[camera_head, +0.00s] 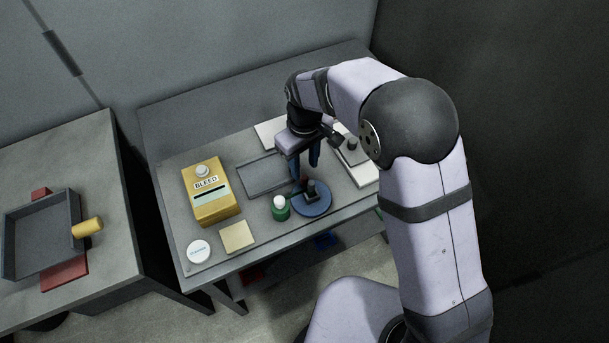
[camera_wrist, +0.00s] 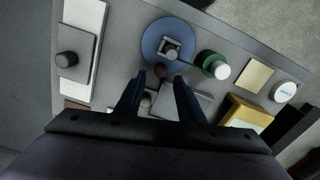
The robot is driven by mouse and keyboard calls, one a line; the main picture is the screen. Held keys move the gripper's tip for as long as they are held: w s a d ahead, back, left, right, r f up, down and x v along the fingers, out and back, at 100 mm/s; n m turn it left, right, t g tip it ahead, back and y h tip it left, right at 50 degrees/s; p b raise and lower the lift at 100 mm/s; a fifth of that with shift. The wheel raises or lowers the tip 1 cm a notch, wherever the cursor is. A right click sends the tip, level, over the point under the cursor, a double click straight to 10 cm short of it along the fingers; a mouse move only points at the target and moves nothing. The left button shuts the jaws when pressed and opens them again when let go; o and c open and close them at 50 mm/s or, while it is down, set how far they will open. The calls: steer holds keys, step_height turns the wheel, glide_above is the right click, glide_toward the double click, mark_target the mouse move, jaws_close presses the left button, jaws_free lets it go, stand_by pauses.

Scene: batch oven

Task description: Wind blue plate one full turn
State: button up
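The blue plate (camera_head: 325,207) is a flat round disc near the front edge of the worktable, with a grey block (camera_head: 312,190) standing on it. It also shows in the wrist view (camera_wrist: 151,45), at the top centre. A small dark reddish knob (camera_wrist: 159,70) is at the plate's near rim in that view; I cannot tell whether it is fixed to the plate. My gripper (camera_wrist: 159,80) is above the table, fingers pointing down and spread apart. The knob appears between the fingertips in the wrist view, with no visible contact. The head view shows the fingers (camera_head: 305,165) just behind the plate.
A green cylinder with a white top (camera_head: 280,208) stands close beside the plate, with a thin green bar towards it. A yellow BLEED box (camera_head: 210,205), a cream square (camera_head: 237,237), a white round disc (camera_head: 199,251) and a grey tray (camera_head: 262,175) lie left.

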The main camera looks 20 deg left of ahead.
mark_target(304, 176)
steer(key=shift+f+p, duration=1.1)
steer(key=shift+f, duration=2.15)
jaws_close()
